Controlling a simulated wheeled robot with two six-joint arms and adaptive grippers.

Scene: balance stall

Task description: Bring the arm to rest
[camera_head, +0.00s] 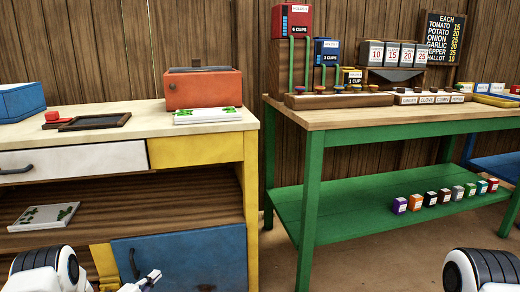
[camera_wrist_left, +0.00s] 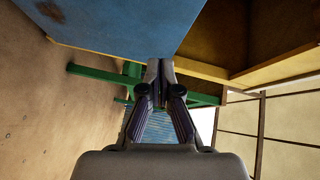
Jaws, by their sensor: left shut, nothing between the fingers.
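My left gripper (camera_head: 152,276) shows at the bottom left of the head view, in front of the blue cabinet door. In the left wrist view the same gripper (camera_wrist_left: 160,68) has its two fingers together at the tips, with nothing between them. The blue door (camera_head: 180,258) is close by; it also shows as a blue panel (camera_wrist_left: 120,25) in the left wrist view. I cannot tell whether the fingers touch it. A white and black part of my right arm shows at the bottom right of the head view. My right gripper is out of view.
A wooden counter (camera_head: 140,119) with a red box (camera_head: 203,91) stands on the left. A green table (camera_head: 312,170) on the right bears dispensers, and several small coloured blocks stand on its lower shelf (camera_head: 350,220). Bare floor (camera_head: 276,262) lies between them.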

